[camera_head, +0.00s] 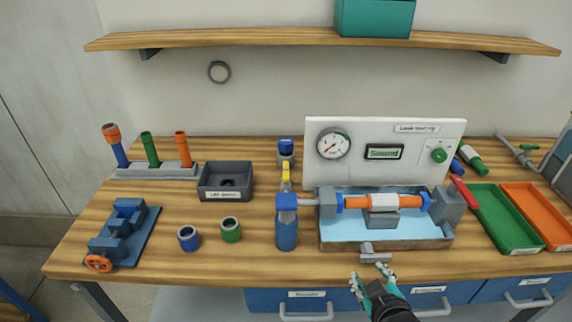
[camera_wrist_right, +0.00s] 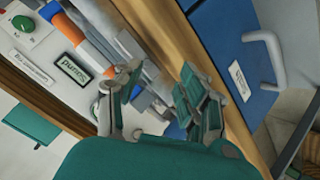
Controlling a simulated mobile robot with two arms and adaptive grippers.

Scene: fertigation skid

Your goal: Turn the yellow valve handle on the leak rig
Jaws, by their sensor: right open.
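The leak rig has a white back panel (camera_head: 385,175) and a water tray (camera_head: 385,245) with an orange and blue pipe (camera_head: 397,202) across it. The yellow valve handle (camera_head: 286,172) stands upright at the rig's left end, above a blue valve block (camera_head: 287,202) and a blue bottle-like body (camera_head: 286,236). My right gripper (camera_head: 372,283) is open and empty at the table's front edge, below and to the right of the yellow handle, well apart from it. In the right wrist view its spread fingers (camera_wrist_right: 160,95) point toward the rig; the yellow handle does not show there. My left gripper is not in view.
A small grey fitting (camera_head: 374,253) lies just beyond my right gripper. A red handle (camera_head: 464,191) is at the rig's right end. Blue (camera_head: 188,238) and green (camera_head: 230,230) cups and a grey bin (camera_head: 226,181) stand left of the valve. A shelf (camera_head: 330,38) hangs above.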

